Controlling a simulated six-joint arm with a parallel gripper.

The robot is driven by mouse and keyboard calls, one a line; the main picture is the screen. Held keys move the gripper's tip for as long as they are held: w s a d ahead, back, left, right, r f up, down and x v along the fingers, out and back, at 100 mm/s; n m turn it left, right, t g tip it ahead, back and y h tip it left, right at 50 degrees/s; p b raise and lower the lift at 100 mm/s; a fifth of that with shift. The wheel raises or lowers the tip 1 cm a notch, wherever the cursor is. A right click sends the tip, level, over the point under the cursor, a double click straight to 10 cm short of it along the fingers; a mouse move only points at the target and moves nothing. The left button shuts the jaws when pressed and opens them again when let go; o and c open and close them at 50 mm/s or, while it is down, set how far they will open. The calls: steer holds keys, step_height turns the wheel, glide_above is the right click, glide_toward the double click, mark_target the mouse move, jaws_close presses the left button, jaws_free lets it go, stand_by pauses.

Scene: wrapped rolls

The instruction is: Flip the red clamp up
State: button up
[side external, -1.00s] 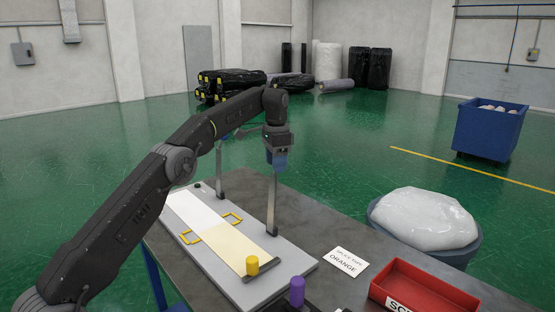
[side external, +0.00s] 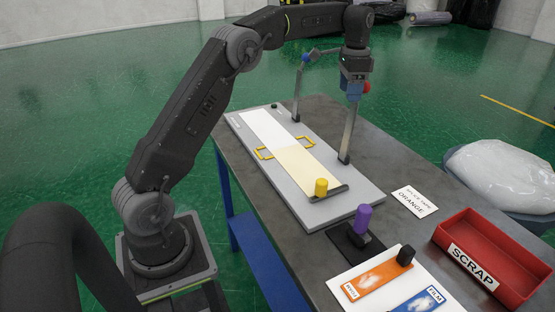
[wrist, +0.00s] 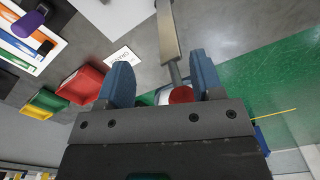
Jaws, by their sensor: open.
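The red clamp's round red knob (side external: 367,87) shows just right of my gripper, near the top of the nearer metal post (side external: 349,130). In the wrist view the red knob (wrist: 181,95) lies between my two blue fingers, close to the gripper body, at the end of the grey metal post (wrist: 168,30). My gripper (side external: 352,88) points down at the post's top, with its fingers apart around the knob in the wrist view (wrist: 163,78). I cannot tell whether they touch it. The rest of the clamp is hidden by my gripper.
A grey board (side external: 355,205) with a white and cream strip (side external: 285,145) and a yellow knob (side external: 321,187) lies under the posts. A purple knob (side external: 363,220), sample card (side external: 345,280) and red scrap tray (side external: 500,240) stand nearer. A second post (side external: 297,95) stands behind.

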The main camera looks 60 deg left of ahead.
steer(key=s+f, duration=0.5)
steer(key=s, duration=0.9)
steer(key=s+f, duration=0.2)
steer(key=f, duration=0.1)
steer(key=s+f, duration=0.3)
steer(key=f, duration=0.1)
steer(key=s+f, duration=0.2)
steer(key=f, duration=0.1)
steer(key=shift+s+f, duration=0.2)
steer(key=shift+f, duration=0.05)
steer(key=shift+s+f, duration=0.15)
steer(key=shift+f, duration=0.4)
steer(key=s+d+r+n+t, duration=0.2)
steer(key=s+d+r, duration=0.4)
steer(key=d+r, duration=0.2)
steer(key=s+d+r+n+t, duration=0.2)
steer(key=s+d+r+t, duration=0.1)
steer(key=s+d+r, duration=0.3)
step_height(320, 180, up, 2)
steer(key=d, duration=0.3)
steer(key=shift+r+n+t, duration=0.15)
steer(key=shift+n+t, duration=0.15)
